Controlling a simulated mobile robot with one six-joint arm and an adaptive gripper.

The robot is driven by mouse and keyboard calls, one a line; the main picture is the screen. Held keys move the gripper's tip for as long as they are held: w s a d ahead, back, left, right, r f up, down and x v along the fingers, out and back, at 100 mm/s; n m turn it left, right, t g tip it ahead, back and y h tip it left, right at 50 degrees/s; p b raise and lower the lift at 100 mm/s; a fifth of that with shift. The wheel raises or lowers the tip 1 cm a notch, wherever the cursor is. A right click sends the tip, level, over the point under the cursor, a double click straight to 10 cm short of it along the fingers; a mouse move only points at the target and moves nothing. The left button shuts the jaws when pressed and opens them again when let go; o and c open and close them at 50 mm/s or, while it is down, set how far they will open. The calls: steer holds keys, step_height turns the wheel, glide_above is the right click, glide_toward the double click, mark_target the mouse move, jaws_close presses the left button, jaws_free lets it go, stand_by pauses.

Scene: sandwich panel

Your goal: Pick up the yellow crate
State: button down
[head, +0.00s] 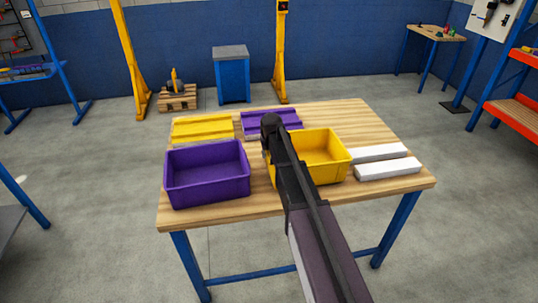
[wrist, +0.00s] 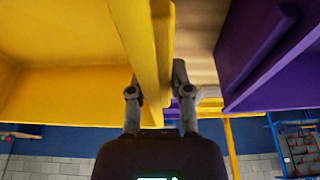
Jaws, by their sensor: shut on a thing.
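The yellow crate (head: 327,146) is an open box at the middle right of the wooden table in the head view, partly hidden by my arm. It fills the left of the wrist view (wrist: 62,95). My gripper (wrist: 158,88) is shut on the crate's side wall, one finger on each side of it. In the head view my gripper (head: 268,150) is at the crate's left wall and mostly hidden by my arm. The crate looks level and at table height; I cannot tell whether its bottom touches the table.
A purple crate (head: 207,174) stands close to the left, also at the right of the wrist view (wrist: 265,60). Yellow panels (head: 202,128) and purple panels (head: 262,122) lie behind on the table (head: 350,110). White blocks (head: 388,169) lie to the right.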

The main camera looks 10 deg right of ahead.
steer(key=shift+r+p, duration=3.45)
steer(key=shift+r, duration=0.5)
